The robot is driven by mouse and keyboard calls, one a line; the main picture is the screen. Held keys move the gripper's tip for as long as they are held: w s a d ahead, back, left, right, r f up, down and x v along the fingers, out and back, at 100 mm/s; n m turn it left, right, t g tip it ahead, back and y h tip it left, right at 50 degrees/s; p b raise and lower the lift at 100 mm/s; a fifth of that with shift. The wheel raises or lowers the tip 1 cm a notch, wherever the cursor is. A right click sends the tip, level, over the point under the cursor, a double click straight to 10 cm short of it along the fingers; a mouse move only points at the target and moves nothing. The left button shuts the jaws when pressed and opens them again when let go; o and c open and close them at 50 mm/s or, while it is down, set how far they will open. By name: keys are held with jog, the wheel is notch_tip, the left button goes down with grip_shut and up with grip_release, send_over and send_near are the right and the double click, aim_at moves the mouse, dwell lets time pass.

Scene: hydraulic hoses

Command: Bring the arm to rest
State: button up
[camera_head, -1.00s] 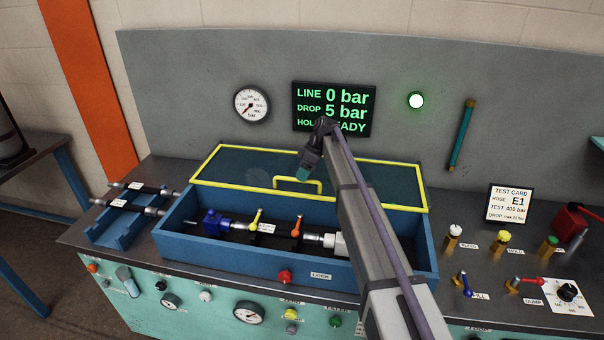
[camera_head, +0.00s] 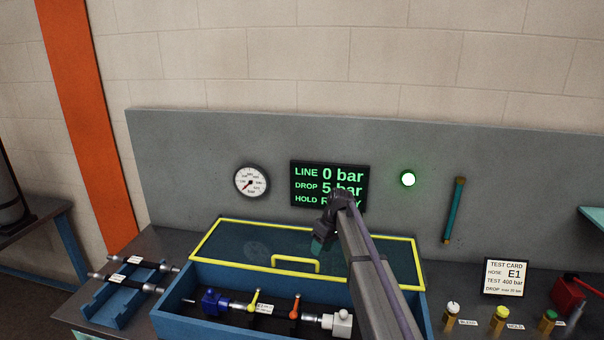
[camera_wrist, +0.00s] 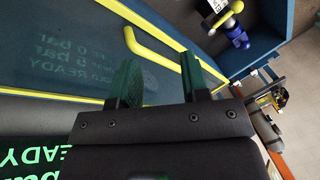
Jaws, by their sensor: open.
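My gripper (camera_head: 318,244) hangs in front of the display, above the yellow-framed lid of the blue box. In the wrist view my gripper (camera_wrist: 160,82) shows two green fingers spread apart with nothing between them. The blue box (camera_head: 228,325) has its lid (camera_head: 240,243) raised, with a yellow handle (camera_head: 296,262). Inside lie a blue fitting (camera_head: 214,301), a yellow lever (camera_head: 254,300), an orange lever (camera_head: 295,306) and a white block (camera_head: 341,322). The blue fitting also shows in the wrist view (camera_wrist: 236,34).
The display (camera_head: 305,184) reads LINE 0 bar and DROP 5 bar, partly covered by my arm. A gauge (camera_head: 251,182) and a lit green lamp (camera_head: 408,179) are on the grey panel. A blue rack (camera_head: 118,304) with hoses stands left, a test card (camera_head: 506,277) right.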

jog(key=s+d+f+m+h+b, duration=0.1)
jog(key=s+d+f+m, duration=0.1)
jog(key=s, duration=0.6)
jog(key=s+d+f+m+b, duration=0.2)
jog(key=s+m, duration=0.1)
jog(key=s, duration=0.6)
jog(key=s+d+f+m+h+b, duration=0.1)
jog(key=s+d+f+m+b, duration=0.1)
jog(key=s, duration=0.7)
jog(key=shift+s+d+f+t+h, duration=0.1)
jog(key=shift+d+f+t+h, duration=0.2)
jog(key=shift+d, duration=0.15)
jog(key=s+d+f+b, duration=0.1)
jog(key=s, duration=0.3)
jog(key=s+d+f+m+b, duration=0.1)
jog(key=s+f+b, duration=0.1)
jog(key=s, duration=0.3)
jog(key=shift+s+d+f+h, duration=0.15)
jog(key=shift+s+d+h, duration=0.1)
jog(key=shift+h, duration=0.15)
